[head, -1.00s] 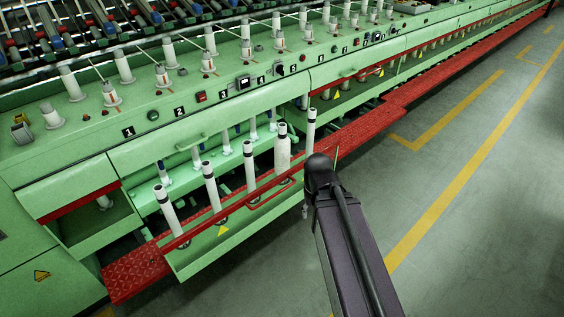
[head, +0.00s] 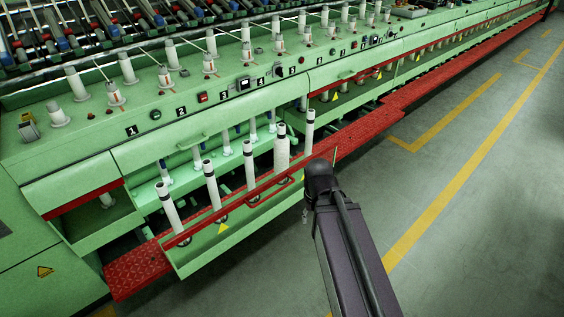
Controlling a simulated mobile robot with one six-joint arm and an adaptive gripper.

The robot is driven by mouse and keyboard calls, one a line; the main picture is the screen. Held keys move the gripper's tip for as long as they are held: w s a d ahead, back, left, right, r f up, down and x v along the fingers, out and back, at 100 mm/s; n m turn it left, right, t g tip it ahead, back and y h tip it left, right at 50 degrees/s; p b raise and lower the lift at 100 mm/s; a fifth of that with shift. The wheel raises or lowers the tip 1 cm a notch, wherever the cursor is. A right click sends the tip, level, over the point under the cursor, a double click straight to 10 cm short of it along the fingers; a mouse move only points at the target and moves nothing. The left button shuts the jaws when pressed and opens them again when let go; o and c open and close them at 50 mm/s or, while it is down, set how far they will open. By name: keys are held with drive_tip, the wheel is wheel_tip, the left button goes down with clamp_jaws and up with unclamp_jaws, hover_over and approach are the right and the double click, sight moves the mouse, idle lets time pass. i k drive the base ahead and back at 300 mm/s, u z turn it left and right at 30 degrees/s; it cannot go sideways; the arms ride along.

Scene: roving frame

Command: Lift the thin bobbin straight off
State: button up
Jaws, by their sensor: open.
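Several white bobbins with black bands near their tops stand in a row in the low green tray of the machine. The slim ones are a front-left bobbin (head: 169,211), a second (head: 213,188), a third (head: 250,168) and one at the far right end (head: 309,133). A clearly thicker bobbin (head: 282,153) stands between the last two. I cannot tell which slim one is the task's thin bobbin. My dark arm rises from the bottom, its rounded joint just right of the row. My gripper cannot be made out; the arm seems to hide it.
A red rail (head: 232,202) runs in front of the bobbins' lower parts. The green tray (head: 215,253) juts out beside a red tread-plate step (head: 134,270). More white spindles stand on the machine top (head: 165,113). The grey floor (head: 470,210) at right is clear.

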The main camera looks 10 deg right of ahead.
sight(281, 143)
drive_tip(key=k, duration=0.55)
drive_tip(key=u, duration=0.2)
drive_tip(key=i, duration=1.4)
drive_tip(key=z, duration=0.25)
